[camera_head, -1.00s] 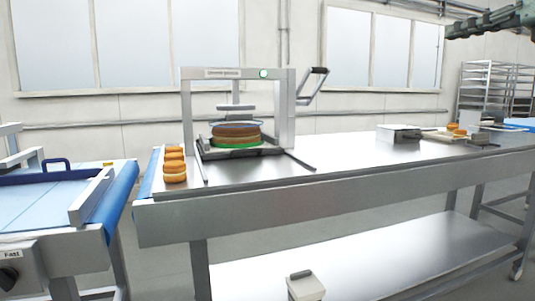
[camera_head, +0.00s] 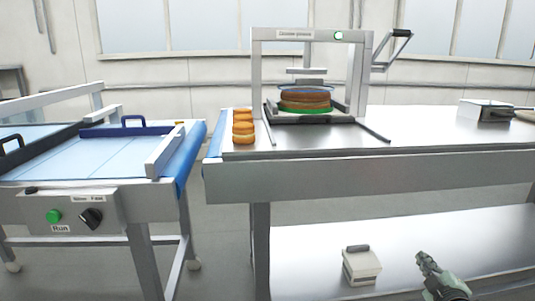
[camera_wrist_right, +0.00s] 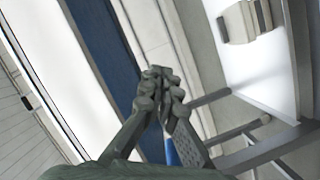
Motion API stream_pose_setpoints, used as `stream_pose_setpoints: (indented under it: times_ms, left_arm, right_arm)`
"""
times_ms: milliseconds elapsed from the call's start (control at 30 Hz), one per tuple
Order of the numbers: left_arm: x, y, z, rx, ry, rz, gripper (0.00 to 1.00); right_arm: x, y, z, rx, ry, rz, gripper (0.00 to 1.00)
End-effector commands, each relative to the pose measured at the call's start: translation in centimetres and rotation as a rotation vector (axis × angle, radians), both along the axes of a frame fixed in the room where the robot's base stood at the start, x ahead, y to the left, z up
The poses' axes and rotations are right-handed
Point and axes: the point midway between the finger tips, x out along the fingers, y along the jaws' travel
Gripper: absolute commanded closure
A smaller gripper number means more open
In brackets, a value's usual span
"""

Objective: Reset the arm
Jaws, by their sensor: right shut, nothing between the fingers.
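My right gripper (camera_head: 426,262) is low at the bottom right of the head view, in front of the table's lower shelf. It is shut and empty; its closed fingers also show in the right wrist view (camera_wrist_right: 160,88). It touches nothing that I can see. My left gripper is in neither view.
A steel table (camera_head: 330,170) carries a press frame (camera_head: 260,75) over a brown filled round (camera_head: 305,99), with several orange-brown rounds (camera_head: 243,127) at left. A small white box (camera_head: 361,268) is on the lower shelf (camera_head: 310,240). A blue conveyor (camera_head: 80,155) stands left.

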Motion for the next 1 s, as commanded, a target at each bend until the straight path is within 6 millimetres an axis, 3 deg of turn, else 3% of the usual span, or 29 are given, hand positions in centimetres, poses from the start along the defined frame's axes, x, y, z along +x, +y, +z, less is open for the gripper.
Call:
stream_pose_setpoints:
  times_ms: [33, 200, 367, 500, 600, 733, 833, 1000]
  left_arm:
    - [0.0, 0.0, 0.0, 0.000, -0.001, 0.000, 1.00]
    - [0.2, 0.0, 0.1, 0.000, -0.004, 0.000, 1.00]
    - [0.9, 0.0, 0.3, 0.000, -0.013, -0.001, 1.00]
    - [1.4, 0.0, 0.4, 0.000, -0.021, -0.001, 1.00]
    - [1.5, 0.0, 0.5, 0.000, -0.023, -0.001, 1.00]
    - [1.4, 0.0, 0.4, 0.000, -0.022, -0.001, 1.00]
    - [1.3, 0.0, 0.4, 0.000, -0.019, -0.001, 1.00]
    - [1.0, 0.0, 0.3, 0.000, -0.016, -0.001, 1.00]
  right_arm:
    - [-1.7, 0.3, -3.8, 0.056, 0.070, -0.039, 1.00]
    - [-8.5, 1.7, -14.9, 0.223, 0.299, -0.170, 1.00]
    - [-16.5, 4.3, -24.0, 0.358, 0.523, -0.287, 1.00]
    - [-24.4, 7.3, -30.3, 0.464, 0.720, -0.380, 1.00]
    - [-29.8, 9.6, -33.5, 0.525, 0.845, -0.438, 1.00]
    - [-35.0, 12.0, -36.0, 0.584, 0.968, -0.491, 1.00]
    - [-37.4, 13.1, -36.9, 0.608, 1.022, -0.513, 1.00]
    - [-38.2, 13.6, -37.3, 0.618, 1.042, -0.522, 1.00]
